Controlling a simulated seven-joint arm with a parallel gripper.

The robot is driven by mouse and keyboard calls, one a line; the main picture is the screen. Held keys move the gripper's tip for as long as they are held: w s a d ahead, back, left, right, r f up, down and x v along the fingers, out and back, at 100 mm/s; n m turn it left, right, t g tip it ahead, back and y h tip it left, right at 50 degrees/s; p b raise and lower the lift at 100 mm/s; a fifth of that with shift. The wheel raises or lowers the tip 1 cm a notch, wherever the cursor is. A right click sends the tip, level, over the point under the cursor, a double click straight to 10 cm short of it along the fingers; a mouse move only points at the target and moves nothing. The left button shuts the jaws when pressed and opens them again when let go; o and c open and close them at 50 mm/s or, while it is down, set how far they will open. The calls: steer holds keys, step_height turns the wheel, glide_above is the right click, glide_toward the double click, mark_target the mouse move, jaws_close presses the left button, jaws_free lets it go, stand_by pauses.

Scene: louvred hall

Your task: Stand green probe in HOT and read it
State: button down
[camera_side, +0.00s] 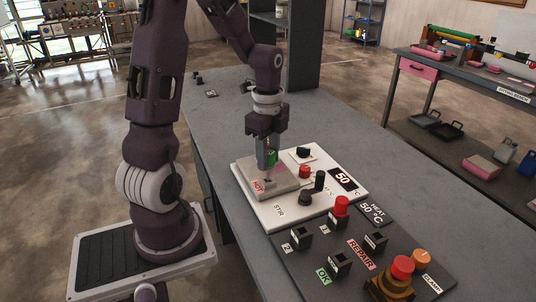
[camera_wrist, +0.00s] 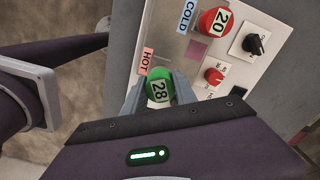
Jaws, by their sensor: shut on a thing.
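My gripper (camera_side: 267,164) is shut on the green probe (camera_wrist: 158,85), whose round top reads 28 in the wrist view. A red probe top (camera_wrist: 213,21) reading 20 stands beside the blue COLD label (camera_wrist: 187,16).
The white unit (camera_side: 335,196) has a display (camera_side: 343,179) reading 50, a black knob (camera_side: 303,153) and a small red knob (camera_side: 304,171). A dark panel (camera_side: 330,240) in front holds several switches and a large red button (camera_side: 402,266). The bench behind is mostly clear.

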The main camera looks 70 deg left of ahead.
stand_by(0.4)
steer(key=shift+f, duration=1.8)
steer(key=c, duration=0.9)
jaws_free()
steer(key=shift+r, duration=2.55)
